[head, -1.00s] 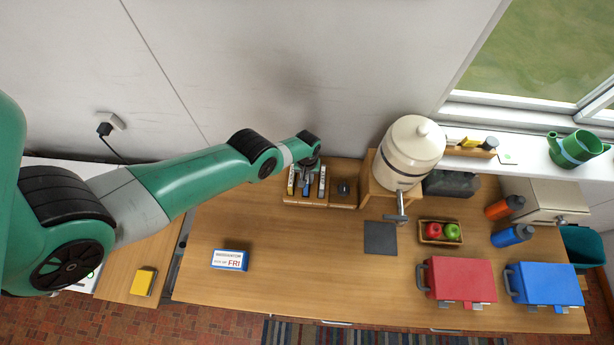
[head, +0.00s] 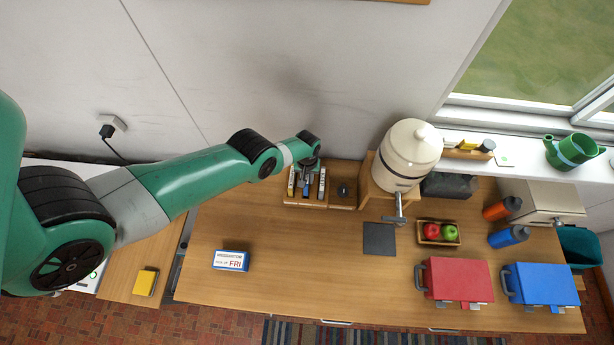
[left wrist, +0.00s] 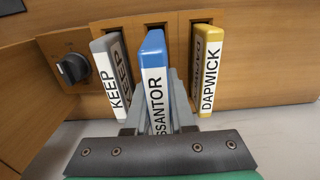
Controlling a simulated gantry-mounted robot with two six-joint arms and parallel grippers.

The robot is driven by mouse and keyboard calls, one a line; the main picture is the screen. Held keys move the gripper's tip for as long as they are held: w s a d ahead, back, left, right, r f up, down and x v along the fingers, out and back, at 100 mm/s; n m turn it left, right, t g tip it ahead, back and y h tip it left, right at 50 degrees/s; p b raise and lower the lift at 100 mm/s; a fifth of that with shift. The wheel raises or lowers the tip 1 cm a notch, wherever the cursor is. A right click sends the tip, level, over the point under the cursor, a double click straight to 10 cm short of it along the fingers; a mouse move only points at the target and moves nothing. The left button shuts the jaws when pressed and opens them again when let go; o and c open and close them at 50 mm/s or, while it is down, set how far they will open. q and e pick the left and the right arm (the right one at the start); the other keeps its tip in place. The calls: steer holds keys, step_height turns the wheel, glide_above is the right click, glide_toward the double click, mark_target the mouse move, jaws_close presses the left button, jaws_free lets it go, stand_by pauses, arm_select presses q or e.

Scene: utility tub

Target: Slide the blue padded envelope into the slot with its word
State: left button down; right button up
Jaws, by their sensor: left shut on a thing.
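The blue padded envelope (left wrist: 153,60) stands at the middle slot of the wooden rack, its white label partly covered and reading "SSANTOR". My left gripper (left wrist: 158,115) is shut on it, one finger on each side. A grey "KEEP" item (left wrist: 112,75) stands to its left and a yellow "DAPWICK" item (left wrist: 208,70) to its right. In the head view my left gripper (head: 306,182) is over the rack (head: 319,203) at the back of the table. I cannot tell how deep the envelope sits. My right gripper is not in view.
A dark knob (left wrist: 72,69) is beside the rack. A white dispenser (head: 407,155) stands right of it. A sign (head: 230,260) reading "FRI" lies front left. Red (head: 457,280) and blue (head: 541,284) cases are front right.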

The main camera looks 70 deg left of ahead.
arm_select(q)
steer(key=shift+f, duration=0.2)
stand_by(0.7)
steer(key=shift+f+b, duration=0.3)
steer(key=shift+b, duration=0.2)
steer(key=shift+f+b, duration=0.45)
steer(key=c, duration=0.7)
jaws_free()
steer(key=shift+s+a, duration=0.1)
steer(key=shift+r, duration=0.15)
